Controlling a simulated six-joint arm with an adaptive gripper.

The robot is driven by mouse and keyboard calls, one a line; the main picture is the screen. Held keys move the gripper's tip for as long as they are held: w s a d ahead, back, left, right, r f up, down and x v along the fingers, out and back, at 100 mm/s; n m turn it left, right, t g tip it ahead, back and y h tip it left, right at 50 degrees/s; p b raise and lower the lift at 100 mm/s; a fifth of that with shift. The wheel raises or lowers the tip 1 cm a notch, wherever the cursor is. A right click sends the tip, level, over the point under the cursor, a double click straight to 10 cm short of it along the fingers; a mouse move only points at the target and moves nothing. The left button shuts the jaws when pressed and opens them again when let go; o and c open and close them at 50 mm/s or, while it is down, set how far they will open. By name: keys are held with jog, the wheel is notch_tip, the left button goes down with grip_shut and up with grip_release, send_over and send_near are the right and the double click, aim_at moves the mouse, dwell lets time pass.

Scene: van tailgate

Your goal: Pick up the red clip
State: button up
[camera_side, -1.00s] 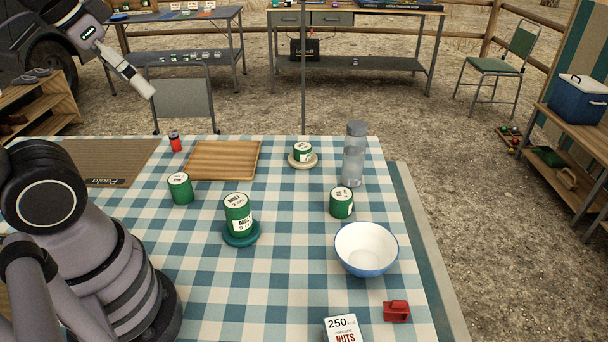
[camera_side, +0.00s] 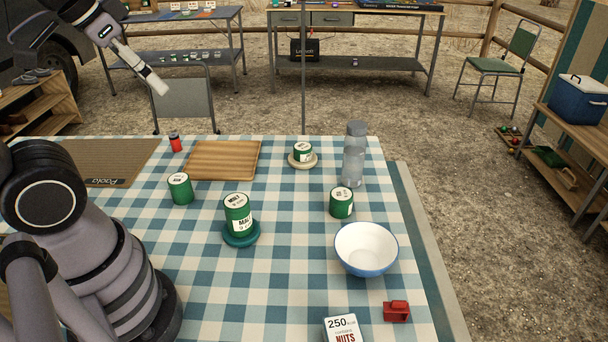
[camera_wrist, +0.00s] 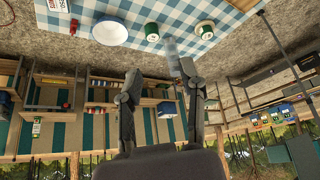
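The red clip (camera_side: 396,312) lies on the checked tablecloth near the table's front right corner, just right of the nuts box. It also shows small in the wrist view (camera_wrist: 73,26) at the upper left. My gripper (camera_side: 160,88) is high above the far left of the table, well away from the clip. In the wrist view my gripper (camera_wrist: 160,72) has its two fingers wide apart with nothing between them.
A white and blue bowl (camera_side: 366,250) stands behind the clip, and the nuts box (camera_side: 343,328) left of it. The front middle cloth is clear.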

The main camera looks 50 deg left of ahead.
aim_at(403, 302)
jog(key=w+d+f+m+t+h, duration=0.1)
jog(key=w+d+f+m, duration=0.15)
jog(key=w, duration=0.55)
jog(key=w+d+f+m+t, duration=0.1)
jog(key=w+d+f, duration=0.25)
jog(key=w, duration=0.45)
jog(key=w+d+f+m+t+h, duration=0.1)
jog(key=w+d+f+m+h, duration=0.15)
jog(key=w+d+f, duration=0.55)
jog(key=s+d+f+m+h, duration=0.1)
jog(key=s+d+f+h, duration=0.1)
jog(key=d+f, duration=0.2)
jog(key=s+d+f+m+h, duration=0.1)
jog(key=s+d+f+h, duration=0.1)
jog(key=d+f, duration=0.3)
jog(key=s+d+f+m+h, duration=0.1)
jog(key=s+d+f, duration=0.3)
jog(key=f, duration=0.7)
jog(key=shift+s+d+f+h, duration=0.2)
jog(key=shift+d+h, duration=0.1)
jog(key=shift+h, duration=0.55)
jog(key=x, duration=0.7)
jog(key=shift+w+d, duration=0.1)
grip_shut()
